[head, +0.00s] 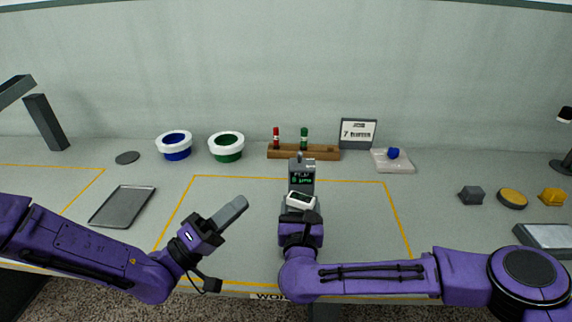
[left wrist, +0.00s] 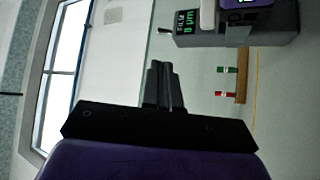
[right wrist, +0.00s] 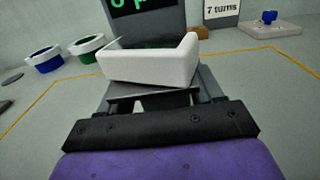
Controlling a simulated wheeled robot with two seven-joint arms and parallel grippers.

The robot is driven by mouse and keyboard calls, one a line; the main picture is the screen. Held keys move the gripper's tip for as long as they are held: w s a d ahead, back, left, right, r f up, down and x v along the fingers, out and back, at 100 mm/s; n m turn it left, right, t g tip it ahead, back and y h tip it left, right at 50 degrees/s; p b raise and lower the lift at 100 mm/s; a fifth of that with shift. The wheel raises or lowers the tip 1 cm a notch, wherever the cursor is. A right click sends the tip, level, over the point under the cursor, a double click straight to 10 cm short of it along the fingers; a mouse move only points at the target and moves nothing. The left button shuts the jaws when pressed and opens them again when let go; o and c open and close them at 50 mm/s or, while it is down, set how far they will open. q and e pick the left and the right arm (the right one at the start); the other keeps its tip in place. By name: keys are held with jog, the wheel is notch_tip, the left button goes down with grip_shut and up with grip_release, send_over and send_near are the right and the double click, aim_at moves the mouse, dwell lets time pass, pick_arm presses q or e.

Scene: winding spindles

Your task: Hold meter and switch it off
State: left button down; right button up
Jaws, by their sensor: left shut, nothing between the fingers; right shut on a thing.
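The small white meter (head: 302,201) is in front of the grey winding machine in the head view, its dark display facing up. My right gripper (head: 300,214) is shut on it. In the left wrist view the closed left fingers (left wrist: 163,82) hold nothing. Part of the white meter (left wrist: 208,14) shows there near the top edge.
The grey machine (head: 301,165) with a green-lit display stands behind the meter. Behind it are a wooden rack (head: 325,154), a "7 turns" sign (head: 358,131) and blue (head: 174,156) and green (head: 227,156) bowls. A dark tray (head: 123,206) lies left. The table between grippers is clear.

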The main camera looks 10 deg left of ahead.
jog(key=shift+f, duration=0.1)
pick_arm(q)
send_near(300, 157)
jog(key=a+x, duration=0.1)
jog(key=x, duration=0.6)
jog(key=shift+w+d, duration=0.1)
jog(key=shift+d, duration=0.05)
